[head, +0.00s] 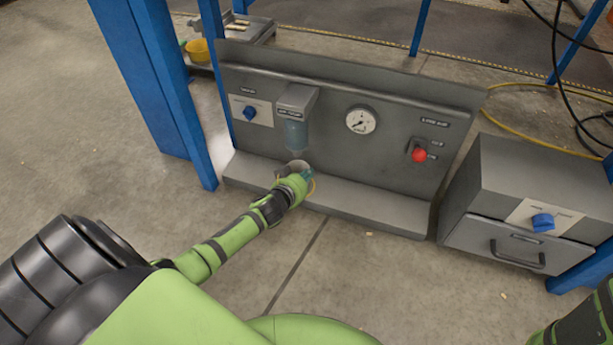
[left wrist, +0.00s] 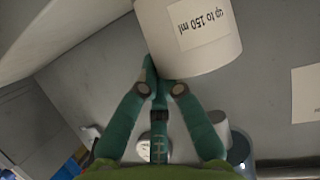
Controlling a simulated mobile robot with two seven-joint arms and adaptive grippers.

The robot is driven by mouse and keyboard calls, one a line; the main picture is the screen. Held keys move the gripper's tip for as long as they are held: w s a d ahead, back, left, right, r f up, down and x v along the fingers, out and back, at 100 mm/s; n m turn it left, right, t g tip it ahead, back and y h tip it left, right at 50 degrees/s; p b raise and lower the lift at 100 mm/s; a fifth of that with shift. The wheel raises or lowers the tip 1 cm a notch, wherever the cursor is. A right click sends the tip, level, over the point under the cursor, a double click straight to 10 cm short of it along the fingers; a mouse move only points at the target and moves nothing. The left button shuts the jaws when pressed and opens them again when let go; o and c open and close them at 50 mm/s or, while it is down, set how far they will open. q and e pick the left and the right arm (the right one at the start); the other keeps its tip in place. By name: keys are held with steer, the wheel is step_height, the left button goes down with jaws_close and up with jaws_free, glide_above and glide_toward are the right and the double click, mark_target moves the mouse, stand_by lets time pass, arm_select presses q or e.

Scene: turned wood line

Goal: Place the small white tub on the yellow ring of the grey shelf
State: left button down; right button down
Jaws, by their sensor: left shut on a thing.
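The small white tub (left wrist: 203,62) carries a label reading "up to 150 ml", upside down in the left wrist view. My left gripper (left wrist: 165,82) is shut on the tub. In the head view the gripper (head: 300,176) is low in front of the grey panel, and only the tub's top (head: 297,165) shows past it. The grey shelf (head: 370,205) runs along the panel's foot. A thin piece of the yellow ring (head: 313,186) shows just right of the gripper; the rest is hidden. I cannot tell whether the tub touches the shelf. My right gripper is out of view.
A dispenser (head: 297,97) with a bluish clear container (head: 296,135) hangs on the panel above the tub. A blue knob (head: 249,113), a gauge (head: 361,121) and a red button (head: 419,155) are on the panel. A grey drawer box (head: 525,200) stands right. The shelf's right part is clear.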

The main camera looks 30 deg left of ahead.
arm_select(q)
steer(key=shift+f, duration=0.1)
steer(key=c, duration=1.4)
jaws_free()
